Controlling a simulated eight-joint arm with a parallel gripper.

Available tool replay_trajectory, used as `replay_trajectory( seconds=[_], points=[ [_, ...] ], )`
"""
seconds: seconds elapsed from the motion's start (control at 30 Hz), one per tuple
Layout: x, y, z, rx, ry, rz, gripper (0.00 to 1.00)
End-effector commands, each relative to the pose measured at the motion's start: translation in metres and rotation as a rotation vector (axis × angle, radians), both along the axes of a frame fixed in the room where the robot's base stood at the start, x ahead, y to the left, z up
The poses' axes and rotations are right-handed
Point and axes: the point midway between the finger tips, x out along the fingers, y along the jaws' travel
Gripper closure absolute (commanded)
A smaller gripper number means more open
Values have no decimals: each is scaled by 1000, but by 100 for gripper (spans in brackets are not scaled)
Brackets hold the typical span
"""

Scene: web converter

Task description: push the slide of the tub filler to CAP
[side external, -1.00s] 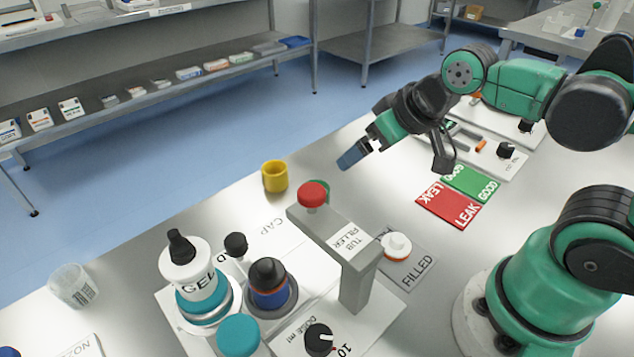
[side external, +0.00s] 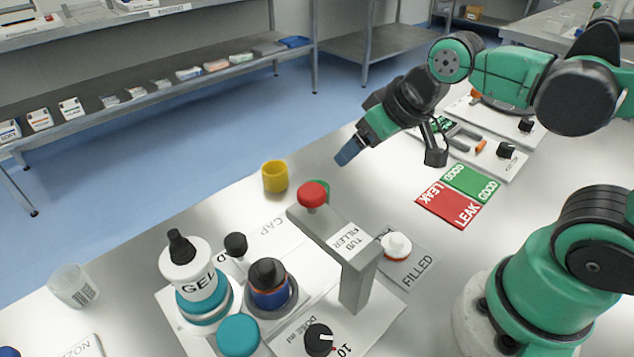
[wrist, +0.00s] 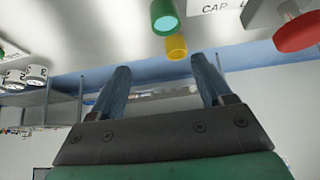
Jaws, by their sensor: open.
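The tub filler (side external: 355,283) is a grey post and arm with a red knob (side external: 312,194) on top. The word CAP is printed on its white base (side external: 258,245), toward the back. A black ball knob (side external: 236,244) stands on the base near a dark, blue-banded round piece (side external: 268,283) in a grey ring; I cannot tell for certain which part is the slide. My gripper (side external: 345,155) is open and empty in the air, behind and right of the red knob, touching nothing. In the wrist view its fingers (wrist: 160,66) are apart, with the red knob (wrist: 300,30) at upper right.
The GEL bottle (side external: 192,265) stands at left, a teal lid (side external: 238,335) and a dose dial (side external: 319,340) in front. A white-capped piece (side external: 396,244) sits on the FILLED pad (side external: 415,270).

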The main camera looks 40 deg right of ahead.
Motion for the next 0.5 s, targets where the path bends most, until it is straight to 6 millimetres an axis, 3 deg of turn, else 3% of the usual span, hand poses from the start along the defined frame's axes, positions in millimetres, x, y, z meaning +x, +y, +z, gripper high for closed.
replay_trajectory(
  seconds=[0.27, 0.5],
  points=[
    [39, 64, 8, 12, 234, 115, 28],
    [62, 135, -15, -34, 445, 197, 28]
  ],
)
